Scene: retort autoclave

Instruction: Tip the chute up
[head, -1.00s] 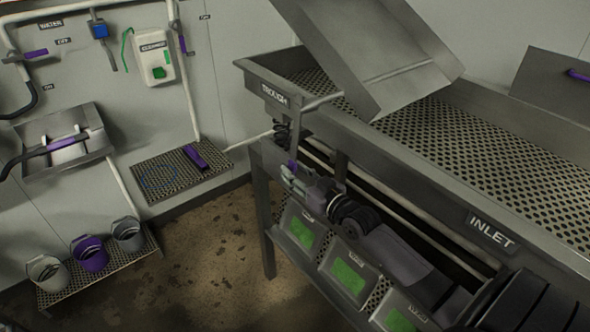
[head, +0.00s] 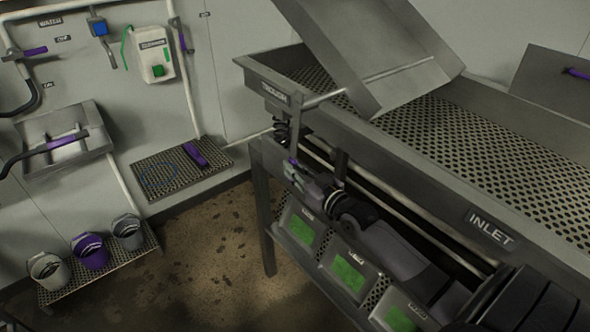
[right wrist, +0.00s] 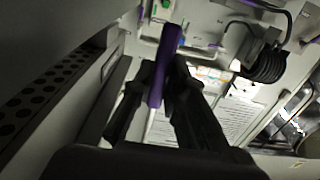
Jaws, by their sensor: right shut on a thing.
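The chute (head: 375,50) is a grey metal tray, tilted steeply over the trough (head: 270,92), its lower edge near the trough's front rim. A rod runs from it to a grey lever (head: 297,125) that hangs down at the trough's left end and has a purple grip. My right gripper (head: 294,172) is at the lower end of this lever, shut on the purple grip (right wrist: 165,62). In the right wrist view the grip stands between my two dark fingers (right wrist: 160,95). My left gripper is not in view.
The trough's perforated bed (head: 480,150) runs right, past the INLET sign (head: 490,227). Buckets (head: 90,250) stand on a low rack at left. The floor (head: 215,250) between is clear.

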